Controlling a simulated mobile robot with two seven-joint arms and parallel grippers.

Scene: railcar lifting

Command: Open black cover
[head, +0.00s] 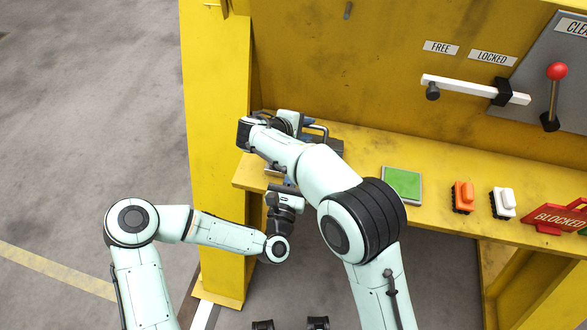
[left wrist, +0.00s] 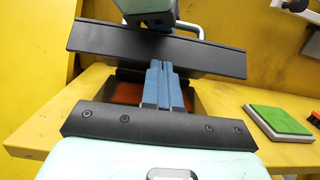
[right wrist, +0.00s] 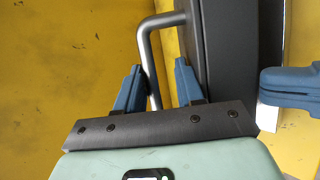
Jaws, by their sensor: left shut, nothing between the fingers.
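The black cover (left wrist: 110,45) stands raised and tilted over an open box (left wrist: 207,101) with an orange-brown inside, in the left wrist view. The cover (right wrist: 228,50) also shows in the right wrist view, beside its grey bar handle (right wrist: 147,62). My right gripper (right wrist: 158,82) is open, with a finger on each side of the handle; the handle looks close to the left finger. My left gripper (left wrist: 165,85) is shut and empty, its blue fingertips at the box opening below the cover. In the head view my right gripper (head: 307,123) and arm hide most of the box.
The box stands on a yellow shelf (head: 440,190) against a yellow wall. Right of it are a green pad (head: 402,185), an orange brush-like block (head: 463,195), a white one (head: 503,202) and a red BLOCKED sign (head: 556,217). A red-knobbed lever (head: 556,72) is above.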

